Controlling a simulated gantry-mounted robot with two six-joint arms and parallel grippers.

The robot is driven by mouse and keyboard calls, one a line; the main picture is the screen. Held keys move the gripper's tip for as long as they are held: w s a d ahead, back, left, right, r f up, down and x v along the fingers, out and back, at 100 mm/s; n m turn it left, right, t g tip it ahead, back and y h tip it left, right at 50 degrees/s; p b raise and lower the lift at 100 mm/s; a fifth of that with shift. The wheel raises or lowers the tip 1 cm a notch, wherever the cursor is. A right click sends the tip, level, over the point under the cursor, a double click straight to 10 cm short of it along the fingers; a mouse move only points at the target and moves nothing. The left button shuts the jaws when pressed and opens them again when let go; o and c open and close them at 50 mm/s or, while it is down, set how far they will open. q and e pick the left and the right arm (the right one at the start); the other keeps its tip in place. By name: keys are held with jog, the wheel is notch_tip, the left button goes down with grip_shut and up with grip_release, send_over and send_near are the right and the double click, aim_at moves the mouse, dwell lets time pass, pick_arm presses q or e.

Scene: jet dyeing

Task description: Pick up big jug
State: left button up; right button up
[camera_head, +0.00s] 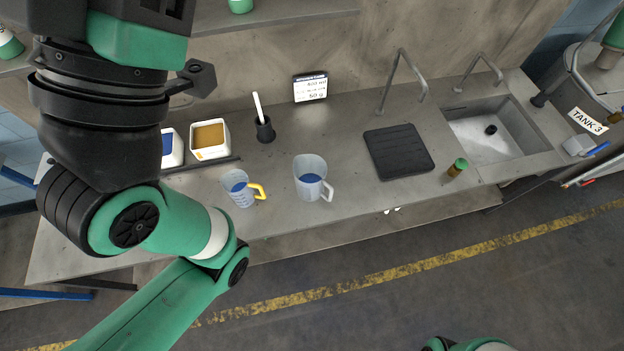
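The big jug (312,178) is a clear, wide jug with blue liquid in it and a pale handle at its lower right. It stands upright near the front edge of the grey counter (350,210). A smaller clear jug (238,188) with a yellow handle and blue contents stands to its left, apart from it. My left arm fills the left side of the view, but its gripper fingers do not show. Only a small piece of my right arm shows at the bottom edge. No gripper is seen touching either jug.
White tubs with orange (209,138) and blue contents stand at the back left. Nearby are a black cup (265,130) with a white stick and a small display (310,88). A black mat (398,151), a green-capped bottle (457,168) and a sink (492,138) lie to the right.

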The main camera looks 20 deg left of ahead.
dwell(0.4)
pick_arm(q)
jog(key=o, duration=0.7)
